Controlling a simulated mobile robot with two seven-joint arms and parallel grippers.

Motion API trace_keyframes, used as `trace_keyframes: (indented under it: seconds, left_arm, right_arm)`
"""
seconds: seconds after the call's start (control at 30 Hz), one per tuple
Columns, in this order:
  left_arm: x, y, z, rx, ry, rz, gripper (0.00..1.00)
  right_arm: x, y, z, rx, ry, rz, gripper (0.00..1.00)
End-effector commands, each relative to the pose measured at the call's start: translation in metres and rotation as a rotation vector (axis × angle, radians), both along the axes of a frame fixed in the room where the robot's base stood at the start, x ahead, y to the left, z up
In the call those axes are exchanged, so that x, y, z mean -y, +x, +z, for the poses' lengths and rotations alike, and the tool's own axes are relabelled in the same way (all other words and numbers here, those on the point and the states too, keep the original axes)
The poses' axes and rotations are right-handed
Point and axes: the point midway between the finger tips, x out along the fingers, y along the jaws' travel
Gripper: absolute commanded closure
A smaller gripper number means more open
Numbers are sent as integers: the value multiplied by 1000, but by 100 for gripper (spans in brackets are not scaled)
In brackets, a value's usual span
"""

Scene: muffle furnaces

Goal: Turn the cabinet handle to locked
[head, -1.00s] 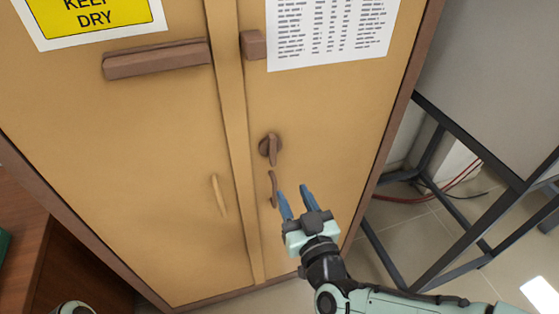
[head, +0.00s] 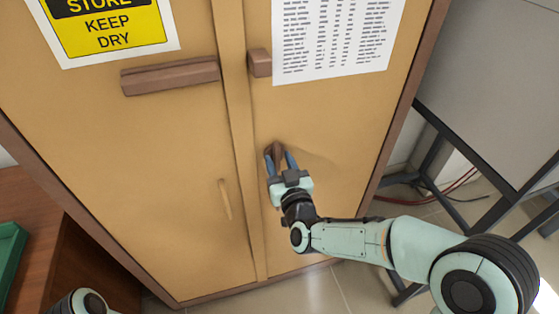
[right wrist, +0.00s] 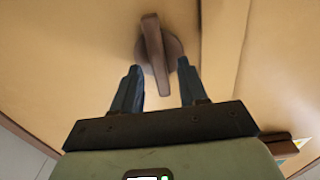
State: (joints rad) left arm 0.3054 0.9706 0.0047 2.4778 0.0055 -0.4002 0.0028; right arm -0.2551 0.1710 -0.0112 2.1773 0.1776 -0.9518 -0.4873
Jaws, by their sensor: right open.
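The cabinet (head: 170,150) is tan with two doors and a brown frame. Its turn handle (head: 274,150) is a dark brown lever on a round base on the right door. In the right wrist view the lever (right wrist: 153,45) points roughly along the fingers, slightly tilted, with its end between them. My right gripper (head: 281,164) is open, one finger on each side of the lever. In the right wrist view gaps show beside the lever, so the open right gripper (right wrist: 159,72) does not grip it. My left gripper is out of view.
Brown bars (head: 171,76) cross the upper doors. A slim pull (head: 224,198) is on the left door; the right door's pull is hidden behind my arm. A dark-legged table (head: 490,90) stands at right, and a brown desk (head: 35,225) at left.

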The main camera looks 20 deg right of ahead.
Motion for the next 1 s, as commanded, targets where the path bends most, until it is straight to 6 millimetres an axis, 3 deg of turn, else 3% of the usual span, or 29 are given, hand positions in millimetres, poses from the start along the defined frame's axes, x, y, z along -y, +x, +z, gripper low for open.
trace_keyframes:
  seconds: [0.33, 0.47, 1.0]
  left_arm:
    - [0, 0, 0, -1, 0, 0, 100]
    - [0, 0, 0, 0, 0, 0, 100]
    - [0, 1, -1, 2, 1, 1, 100]
  right_arm:
    - [0, 4, 0, 0, 0, 0, 57]
    - [0, 4, 0, 0, 0, 0, 100]
    - [-1, 4, 0, 4, -106, 1, 100]
